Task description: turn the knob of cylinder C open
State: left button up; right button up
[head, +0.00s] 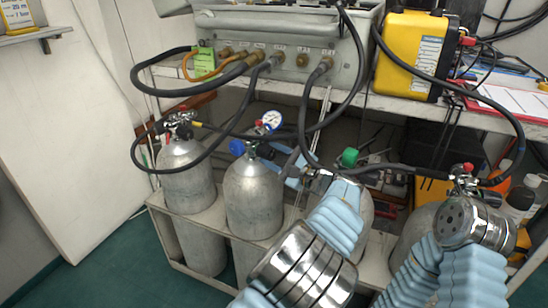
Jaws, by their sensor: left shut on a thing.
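The cylinder with the green knob (348,157), third from the left, fits as cylinder C (365,203). Its grey body is mostly hidden behind my left arm. My left gripper (329,171) is at the valve, just left of and below the visible green top. It is shut on the knob, though my light blue forearm sleeve hides much of the fingers and the contact. How far the knob is turned cannot be told. My right arm comes up at the lower right, in front of the right-hand cylinder (412,232); its fingers cannot be made out.
Two more grey cylinders stand left in the rack (160,232), one with a blue knob (237,147) and a gauge (270,121). Black hoses loop down from the grey panel (290,72). A yellow box (410,55) stands on the shelf. Floor is clear at left.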

pick_arm(q)
jog(key=shift+d+f, duration=0.1)
jog(key=o, duration=1.1)
jog(key=shift+c, duration=0.2)
jog(key=shift+s, duration=0.1)
jog(key=v, duration=1.3)
jog(key=shift+s+d, duration=0.15)
jog(key=shift+d, duration=0.15)
